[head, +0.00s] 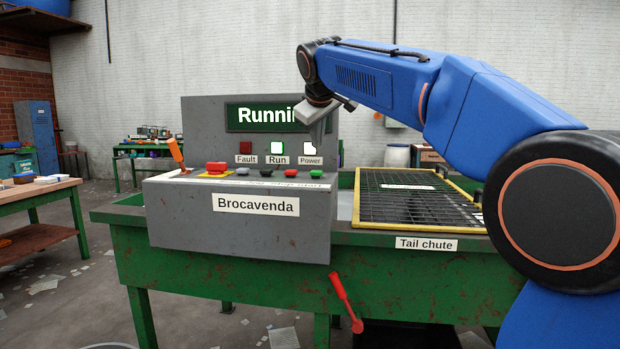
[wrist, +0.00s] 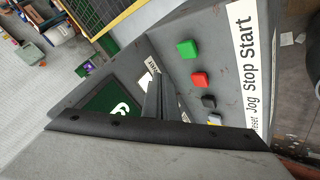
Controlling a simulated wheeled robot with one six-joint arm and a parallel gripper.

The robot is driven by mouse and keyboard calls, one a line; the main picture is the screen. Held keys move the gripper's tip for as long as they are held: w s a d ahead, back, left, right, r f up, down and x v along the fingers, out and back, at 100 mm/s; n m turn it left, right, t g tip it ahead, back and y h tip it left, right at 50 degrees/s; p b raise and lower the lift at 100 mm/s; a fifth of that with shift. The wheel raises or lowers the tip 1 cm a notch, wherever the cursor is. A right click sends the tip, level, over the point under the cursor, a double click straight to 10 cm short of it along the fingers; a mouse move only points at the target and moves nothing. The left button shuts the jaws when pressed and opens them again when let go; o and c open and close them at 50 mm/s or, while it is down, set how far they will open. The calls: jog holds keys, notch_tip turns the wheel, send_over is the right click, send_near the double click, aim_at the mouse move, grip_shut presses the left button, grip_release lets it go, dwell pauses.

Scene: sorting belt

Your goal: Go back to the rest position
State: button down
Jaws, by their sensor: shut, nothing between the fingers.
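My gripper (head: 319,135) hangs from the blue arm in front of the right part of the display, above the control panel. Its fingers are shut with nothing between them; they also show in the wrist view (wrist: 157,98). The grey control console (head: 228,234) is labelled Brocavenda. Its green display (head: 262,117) reads "Running", with the end of the word hidden by the gripper. The Run lamp (head: 277,148) and Power lamp (head: 310,148) are bright, and the Fault lamp (head: 245,148) is dark red. The fingers appear apart from the green button (wrist: 188,49) and red button (wrist: 200,79).
An orange-handled lever (head: 176,152) and a red mushroom button (head: 215,168) stand on the console's left. A yellow-framed grid (head: 410,215) covers the tail chute at right. A red handle (head: 345,300) hangs in front. A wooden workbench (head: 35,191) stands far left.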

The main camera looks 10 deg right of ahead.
jog(key=s+d+f+m+g, duration=0.2)
jog(key=s+d+f, duration=0.3)
jog(key=s+f, duration=1.5)
jog(key=s+d+f+m+g+y, duration=0.1)
jog(key=s+d+f+m, duration=0.4)
jog(key=s+f, duration=1.6)
jog(key=s+d+g, duration=0.1)
jog(key=s, duration=0.3)
jog(key=shift+s+d+f, duration=0.25)
jog(key=shift+s+f, duration=0.05)
jog(key=shift+s, duration=0.05)
